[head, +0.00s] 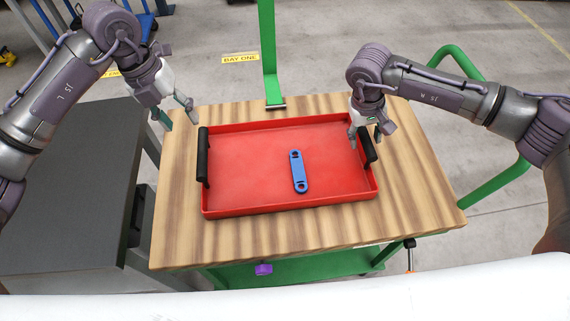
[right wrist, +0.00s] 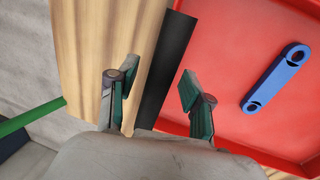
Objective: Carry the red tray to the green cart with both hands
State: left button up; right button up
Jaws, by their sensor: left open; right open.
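The red tray (head: 250,198) lies flat on the wooden top (head: 300,235) of the green cart (head: 300,268). It has a black handle at each end, the left handle (head: 203,155) and the right handle (head: 368,146). A blue link-shaped part (head: 298,172) lies in the tray. My left gripper (head: 177,113) is open and empty, above and behind the left handle. My right gripper (head: 366,136) is open over the right handle. In the right wrist view the right gripper's fingers (right wrist: 157,92) appear on either side of the black handle (right wrist: 168,75); I cannot tell any contact.
A dark grey table (head: 70,190) stands close to the cart on the left. A green post (head: 268,50) rises behind the cart top, and a green rail (head: 495,185) is at right. A yellow "BAY ONE" label (head: 240,58) is on the floor behind.

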notch_tip(320, 180, up, 11)
jog(key=a, duration=0.2)
jog(key=shift+f, duration=0.15)
dwell(0.4)
